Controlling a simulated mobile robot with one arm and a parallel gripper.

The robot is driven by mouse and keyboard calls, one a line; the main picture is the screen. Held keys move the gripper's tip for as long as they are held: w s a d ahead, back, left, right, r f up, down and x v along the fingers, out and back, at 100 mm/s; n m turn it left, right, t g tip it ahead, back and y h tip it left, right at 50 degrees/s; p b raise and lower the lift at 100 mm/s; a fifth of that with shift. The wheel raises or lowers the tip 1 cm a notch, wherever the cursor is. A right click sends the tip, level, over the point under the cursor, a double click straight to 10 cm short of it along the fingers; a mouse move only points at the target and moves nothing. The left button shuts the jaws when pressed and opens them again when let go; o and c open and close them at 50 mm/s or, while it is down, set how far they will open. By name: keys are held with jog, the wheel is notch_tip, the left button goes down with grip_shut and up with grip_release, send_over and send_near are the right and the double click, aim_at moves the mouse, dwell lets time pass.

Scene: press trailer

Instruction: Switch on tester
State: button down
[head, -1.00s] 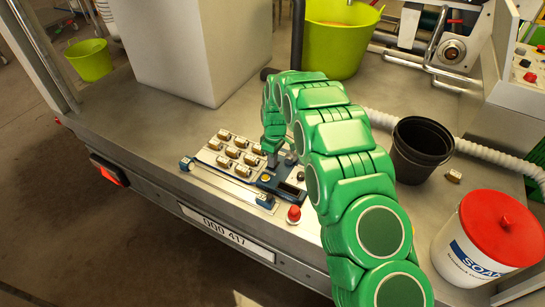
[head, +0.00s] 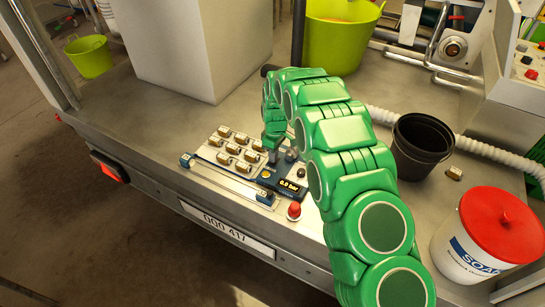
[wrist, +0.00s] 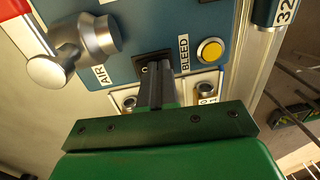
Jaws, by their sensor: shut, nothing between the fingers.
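The tester is a blue panel (head: 266,187) near the trailer's front edge. Its small display (head: 290,186) is lit and reads about "0.0 bar". In the wrist view the blue panel (wrist: 124,71) carries a silver knob (wrist: 72,52) beside the word AIR and a yellow button (wrist: 210,51) beside the word BLEED. A small black switch (wrist: 153,62) sits between them, partly hidden by my fingertips. My gripper (head: 273,156) is shut and empty. In the wrist view its fingertips (wrist: 155,78) are at the switch; I cannot tell whether they touch it.
A board with several brass fittings (head: 232,149) lies left of the tester. A red knob (head: 294,210) stands at its front right. A black pot (head: 421,145) and a white bucket with a red lid (head: 490,235) stand to the right. A large white box (head: 195,45) stands behind.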

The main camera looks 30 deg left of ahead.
jog(key=shift+w+r, duration=0.15)
jog(key=shift+w, duration=0.25)
jog(key=shift+r, duration=0.1)
notch_tip(320, 180, up, 14)
jog(key=s, duration=0.1)
jog(key=shift+s, duration=0.4)
dwell(0.6)
